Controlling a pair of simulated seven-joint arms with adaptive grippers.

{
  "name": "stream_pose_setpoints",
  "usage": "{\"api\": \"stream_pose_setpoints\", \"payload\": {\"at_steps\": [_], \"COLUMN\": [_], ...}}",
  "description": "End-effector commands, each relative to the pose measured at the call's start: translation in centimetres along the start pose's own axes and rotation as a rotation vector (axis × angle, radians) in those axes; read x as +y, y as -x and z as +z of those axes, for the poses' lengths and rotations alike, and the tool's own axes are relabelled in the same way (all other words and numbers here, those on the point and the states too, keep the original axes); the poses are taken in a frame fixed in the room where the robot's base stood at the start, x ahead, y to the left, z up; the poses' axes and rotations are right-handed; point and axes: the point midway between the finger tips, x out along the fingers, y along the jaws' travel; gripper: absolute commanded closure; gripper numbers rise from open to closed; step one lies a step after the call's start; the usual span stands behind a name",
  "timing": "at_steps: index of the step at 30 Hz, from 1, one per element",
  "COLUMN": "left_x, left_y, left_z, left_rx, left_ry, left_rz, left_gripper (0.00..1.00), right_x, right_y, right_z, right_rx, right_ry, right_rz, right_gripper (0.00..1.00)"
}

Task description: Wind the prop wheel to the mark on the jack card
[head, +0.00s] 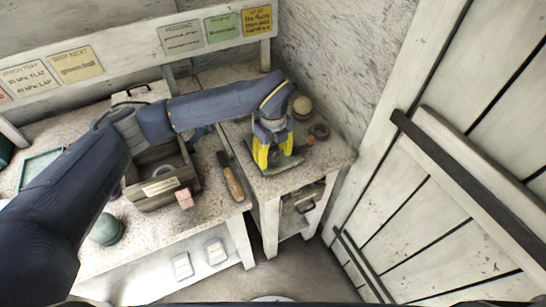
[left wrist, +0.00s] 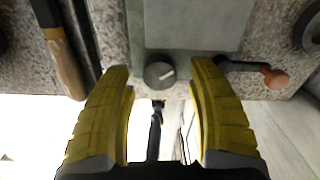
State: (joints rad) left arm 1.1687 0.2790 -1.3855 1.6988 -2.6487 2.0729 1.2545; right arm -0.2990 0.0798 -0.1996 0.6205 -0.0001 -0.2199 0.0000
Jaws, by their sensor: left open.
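In the left wrist view a dark round knob (left wrist: 159,75) with a pale pointer line sits at the edge of a grey plate (left wrist: 195,25); it looks like the prop wheel. My left gripper (left wrist: 160,70) is open, with its yellow fingers on either side of the knob and visible gaps to it. In the head view the left gripper (head: 272,155) points down over the right-hand bench and hides the knob. Several cards hang on the back board, including a yellow card (head: 257,20) and a green card (head: 222,27); I cannot tell which is the jack card. My right gripper is not in view.
A black lever with a reddish ball end (left wrist: 275,78) sticks out right of the knob. A wooden-handled tool (head: 231,177) lies left of the gripper. A wooden crate (head: 160,198) stands further left.

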Motion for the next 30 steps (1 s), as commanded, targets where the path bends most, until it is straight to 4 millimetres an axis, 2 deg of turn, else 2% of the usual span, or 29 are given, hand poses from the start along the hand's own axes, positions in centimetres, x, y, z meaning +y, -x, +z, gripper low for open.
{"api": "stream_pose_setpoints", "payload": {"at_steps": [6,18,30], "left_x": [0.0,0.0,0.0], "left_y": [-1.3,-1.5,-1.5], "left_z": [0.0,0.0,0.0], "left_rx": [0.000,0.000,0.000], "left_ry": [0.000,0.000,0.000], "left_rz": [0.000,0.000,0.000], "left_gripper": [0.42,0.43,0.89], "right_x": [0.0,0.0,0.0], "right_y": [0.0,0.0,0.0], "right_z": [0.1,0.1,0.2], "right_rx": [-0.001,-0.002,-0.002], "right_ry": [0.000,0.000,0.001], "right_rz": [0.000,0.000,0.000], "right_gripper": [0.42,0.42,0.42]}}
